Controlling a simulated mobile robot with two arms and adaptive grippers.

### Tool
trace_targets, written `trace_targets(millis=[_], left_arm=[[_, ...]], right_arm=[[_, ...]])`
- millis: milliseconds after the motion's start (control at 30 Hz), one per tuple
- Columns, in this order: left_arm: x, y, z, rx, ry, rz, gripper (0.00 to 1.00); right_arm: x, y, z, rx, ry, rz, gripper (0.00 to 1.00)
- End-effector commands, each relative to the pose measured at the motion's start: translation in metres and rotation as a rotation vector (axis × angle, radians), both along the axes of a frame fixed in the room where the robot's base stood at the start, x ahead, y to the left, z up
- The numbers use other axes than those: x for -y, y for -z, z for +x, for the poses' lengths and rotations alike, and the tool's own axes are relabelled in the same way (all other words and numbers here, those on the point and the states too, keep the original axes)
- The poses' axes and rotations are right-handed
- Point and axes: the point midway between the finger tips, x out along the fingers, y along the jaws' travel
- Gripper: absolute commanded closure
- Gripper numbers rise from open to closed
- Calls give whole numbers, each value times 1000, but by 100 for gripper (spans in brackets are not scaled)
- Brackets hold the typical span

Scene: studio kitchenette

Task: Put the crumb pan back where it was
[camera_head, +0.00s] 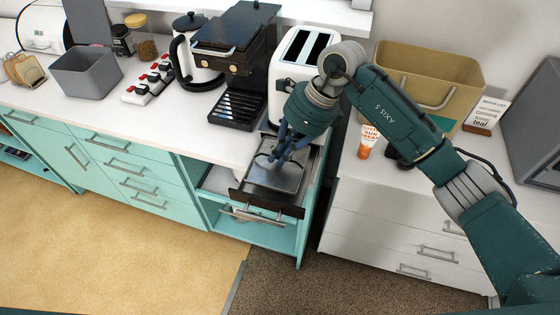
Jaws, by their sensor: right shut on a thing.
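The crumb pan (289,180) is a shallow grey metal tray in front of the white toaster (298,52), at the counter's front edge. A dark strip (265,199) runs along its front; I cannot tell if it is part of the pan. My right gripper (279,160) points down over the pan and is shut on it. The fingers and my arm hide the exact grip and part of the space between pan and toaster. I cannot tell whether the pan still touches the toaster. My left gripper is not in view.
A coffee machine (232,62) stands close left of the toaster, with a kettle (191,60) beyond it. Right of the pan are an orange-and-white tube (367,141) and a tan bin (425,72). Below are an open turquoise cabinet (268,234) and white drawers (385,236).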

Motion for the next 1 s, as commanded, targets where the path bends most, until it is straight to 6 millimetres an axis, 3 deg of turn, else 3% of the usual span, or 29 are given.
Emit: trace_targets(millis=[167,400,733,833,1000], left_arm=[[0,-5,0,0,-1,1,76],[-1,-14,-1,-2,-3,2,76],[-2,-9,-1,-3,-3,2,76],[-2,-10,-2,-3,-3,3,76],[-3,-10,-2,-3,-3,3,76]], right_arm=[[0,12,-1,-3,0,0,100],[0,44,-1,-3,-1,0,100],[0,49,0,0,-1,0,100],[0,48,0,0,-1,0,76],[0,48,0,0,-1,0,73]])
